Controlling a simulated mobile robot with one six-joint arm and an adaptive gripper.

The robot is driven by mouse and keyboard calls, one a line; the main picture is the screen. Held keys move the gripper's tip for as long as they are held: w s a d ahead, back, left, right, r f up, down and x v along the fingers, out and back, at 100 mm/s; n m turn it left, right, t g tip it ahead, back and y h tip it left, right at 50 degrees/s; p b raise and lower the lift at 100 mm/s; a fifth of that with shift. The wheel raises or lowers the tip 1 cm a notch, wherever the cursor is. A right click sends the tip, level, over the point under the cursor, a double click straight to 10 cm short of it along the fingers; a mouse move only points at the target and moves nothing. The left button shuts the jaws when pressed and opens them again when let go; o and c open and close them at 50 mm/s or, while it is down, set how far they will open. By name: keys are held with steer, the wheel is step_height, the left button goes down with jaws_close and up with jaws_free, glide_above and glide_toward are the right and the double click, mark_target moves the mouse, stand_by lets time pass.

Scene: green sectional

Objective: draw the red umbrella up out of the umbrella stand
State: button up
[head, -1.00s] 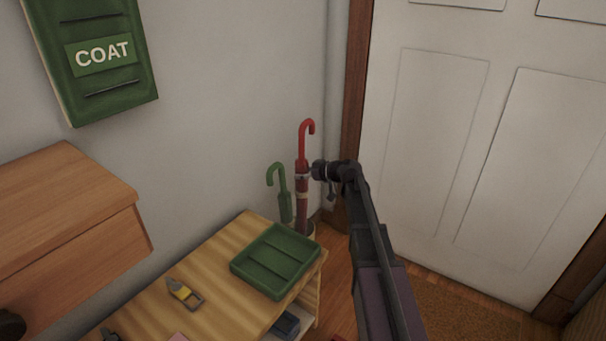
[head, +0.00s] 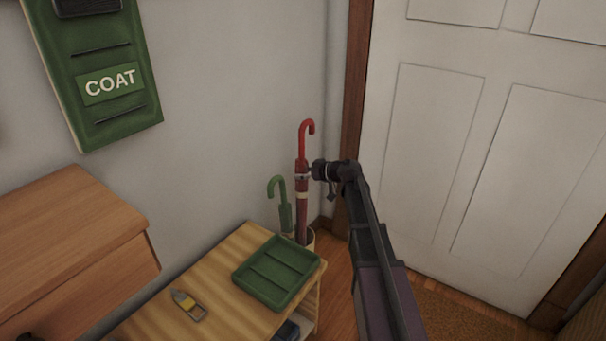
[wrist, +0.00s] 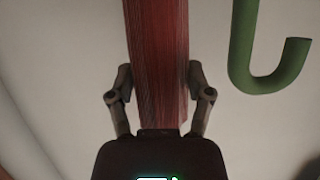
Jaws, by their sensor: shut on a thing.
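The red umbrella (head: 302,205) stands upright, hooked handle up, in the corner beside the door. My gripper (head: 309,173) is shut on its upper shaft, below the hook. In the wrist view the red folded cloth (wrist: 158,60) runs between my two fingers (wrist: 160,88).
The wall is behind.

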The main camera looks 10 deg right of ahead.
mark_target(304, 123)
steer(key=shift+r+p, duration=8.9)
steer(key=shift+r, duration=0.25)
step_height(304, 123, up, 26)
steer(key=p, duration=2.6)
